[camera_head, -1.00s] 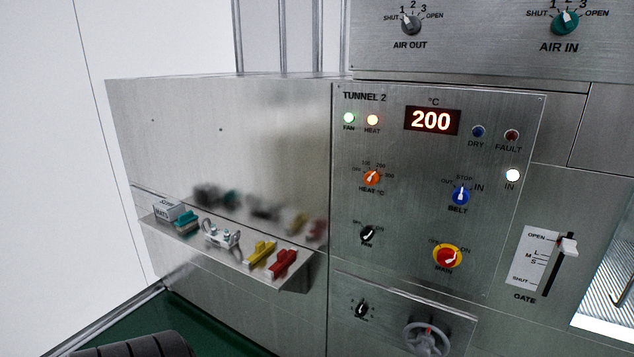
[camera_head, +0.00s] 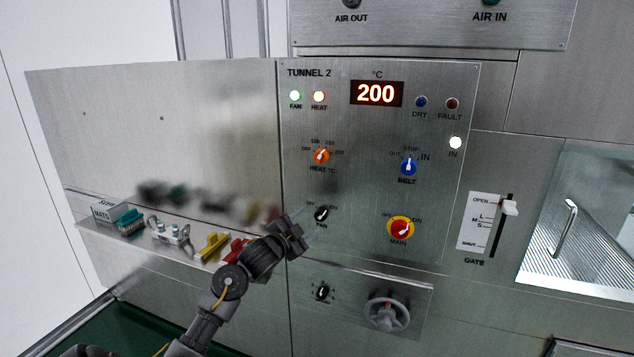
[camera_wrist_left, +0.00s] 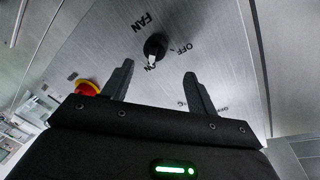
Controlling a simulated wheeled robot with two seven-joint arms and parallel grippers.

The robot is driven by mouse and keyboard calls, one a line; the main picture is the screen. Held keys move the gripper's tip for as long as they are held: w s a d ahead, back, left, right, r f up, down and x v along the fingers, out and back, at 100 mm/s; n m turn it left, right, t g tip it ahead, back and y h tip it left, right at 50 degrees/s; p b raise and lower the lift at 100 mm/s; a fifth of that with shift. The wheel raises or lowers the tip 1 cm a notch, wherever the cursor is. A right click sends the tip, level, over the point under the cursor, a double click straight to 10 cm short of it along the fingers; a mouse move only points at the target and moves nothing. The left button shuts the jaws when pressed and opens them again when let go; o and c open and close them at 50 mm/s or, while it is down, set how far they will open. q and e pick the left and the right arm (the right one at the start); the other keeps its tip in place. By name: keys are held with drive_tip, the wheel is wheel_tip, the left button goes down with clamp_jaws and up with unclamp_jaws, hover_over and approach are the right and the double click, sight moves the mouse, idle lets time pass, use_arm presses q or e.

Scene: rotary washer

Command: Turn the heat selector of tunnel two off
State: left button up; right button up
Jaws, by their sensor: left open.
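The orange heat selector (camera_head: 321,157) sits on the tunnel 2 panel (camera_head: 350,230), under the lit HEAT lamp (camera_head: 319,97). Its white pointer is tilted up and to the right, toward the temperature marks; the exact mark is hard to read. The display (camera_head: 376,93) reads 200. My left gripper (camera_head: 303,226) is below the heat selector, in front of the panel near the black fan knob (camera_head: 321,214). In the left wrist view my open left gripper (camera_wrist_left: 158,80) has its fingers apart and empty, with the fan knob (camera_wrist_left: 155,47) ahead between them. My right gripper does not show.
The red and yellow main switch (camera_head: 400,228) and the blue belt knob (camera_head: 409,166) are to the right. A handwheel (camera_head: 386,311) is below. A shelf (camera_head: 150,245) with several small items is at left. The gate lever (camera_head: 509,207) is at far right.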

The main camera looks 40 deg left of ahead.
sight(318, 160)
use_arm(q)
drive_tip(key=s+d+r+m+t, duration=0.1)
drive_tip(key=s+r+m+t, duration=0.2)
drive_tip(key=r, duration=1.2)
drive_tip(key=shift+n, duration=0.3)
drive_tip(key=p+x, duration=0.2)
drive_tip(key=x, duration=0.6)
drive_tip(key=shift+w+a+r, duration=0.15)
drive_tip(key=shift+w+p, duration=0.3)
drive_tip(key=shift+w, duration=0.4)
drive_tip(key=shift+c, duration=0.2)
drive_tip(key=c, duration=0.9)
drive_tip(key=shift+c, duration=0.2)
